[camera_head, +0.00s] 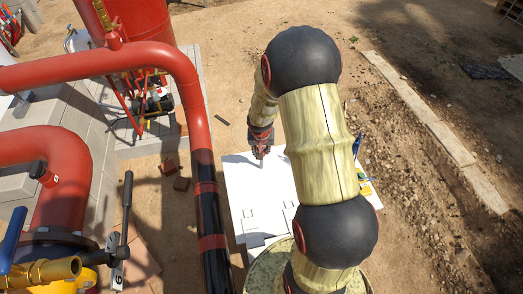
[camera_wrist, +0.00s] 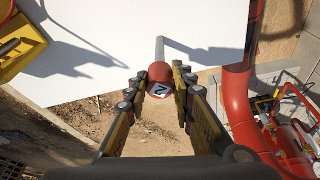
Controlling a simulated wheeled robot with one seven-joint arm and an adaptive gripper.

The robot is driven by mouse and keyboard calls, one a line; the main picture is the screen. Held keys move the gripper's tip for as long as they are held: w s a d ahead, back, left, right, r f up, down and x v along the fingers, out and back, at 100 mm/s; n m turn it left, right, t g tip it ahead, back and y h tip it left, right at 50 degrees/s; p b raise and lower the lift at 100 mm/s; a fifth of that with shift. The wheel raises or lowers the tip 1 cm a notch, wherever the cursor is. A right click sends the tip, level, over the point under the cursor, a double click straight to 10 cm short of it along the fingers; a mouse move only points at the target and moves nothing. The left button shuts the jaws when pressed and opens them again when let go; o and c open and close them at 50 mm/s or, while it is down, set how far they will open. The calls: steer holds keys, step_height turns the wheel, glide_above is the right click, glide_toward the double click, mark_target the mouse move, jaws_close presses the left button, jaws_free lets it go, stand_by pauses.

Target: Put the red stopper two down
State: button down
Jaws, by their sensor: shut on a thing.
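The red stopper two (camera_wrist: 160,73) is a red knob with a white label marked 2 and a grey rod reaching away from it. My gripper (camera_wrist: 160,92) is shut on the knob, with one finger on each side. In the head view my gripper (camera_head: 262,150) points down over the far part of the white tabletop (camera_head: 238,181), and the pale rod (camera_head: 262,163) shows below it. The tabletop also shows in the wrist view (camera_wrist: 112,22). The rod's shadow starts close to its far end; I cannot tell whether it touches the tabletop.
Red pipes (camera_head: 130,60) and a black pipe (camera_head: 212,235) run along the left of the table. A yellow item (camera_head: 365,186) is at its right edge; a yellow tray (camera_wrist: 20,40) shows in the wrist view. Much of the tabletop around my gripper is clear.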

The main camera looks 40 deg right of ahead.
steer(key=c, duration=1.5)
jaws_free()
steer(key=shift+f, duration=0.1)
steer(key=shift+c, duration=0.2)
steer(key=shift+r, duration=0.5)
steer(key=s+a+r+n+p, duration=0.15)
steer(key=a+r, duration=0.25)
steer(key=r, duration=0.6)
steer(key=s+a+r+p, duration=0.1)
steer(key=s+a+r, duration=0.25)
steer(key=r, duration=0.65)
steer(key=s+a+r+n+t+y, duration=0.2)
steer(key=s+a+r+n, duration=0.4)
steer(key=s+a+r, duration=0.8)
steer(key=s+a+t, duration=0.1)
steer(key=a, duration=0.2)
steer(key=shift+s, duration=0.3)
